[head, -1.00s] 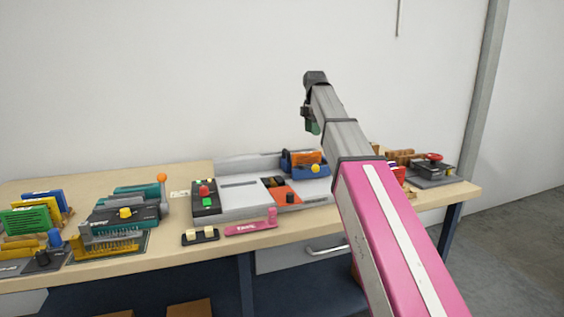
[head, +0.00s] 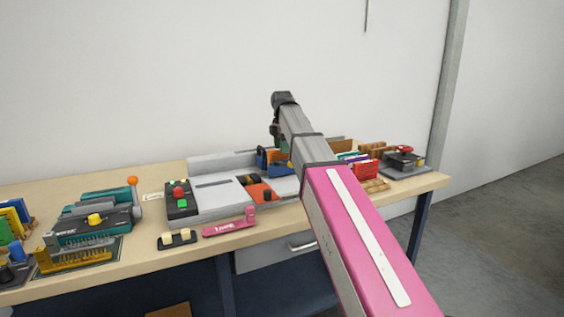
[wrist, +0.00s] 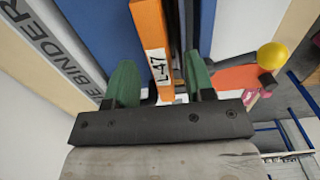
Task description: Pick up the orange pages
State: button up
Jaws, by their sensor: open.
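In the wrist view the orange pages (wrist: 151,32) are a narrow upright strip with a white label. They stand between the blue walls of a holder (wrist: 92,35). My gripper (wrist: 160,78) is open, with one green fingertip on each side of the pages. A gap shows on both sides, wider on the right, and I cannot make out any contact. In the head view my gripper (head: 281,143) is at the blue holder (head: 263,158) on the grey binding machine (head: 212,205), and my arm hides most of the pages there.
A yellow knob (wrist: 272,55) on an orange part sits to the right in the wrist view. On the bench (head: 150,260) are a teal punch (head: 108,207) at left, a pink stapler (head: 230,227) in front, and colored booklets (head: 358,158) and a red-knobbed device (head: 404,160) at right.

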notch_tip(320, 180, down, 2)
grip_shut()
jog(key=shift+r, duration=0.15)
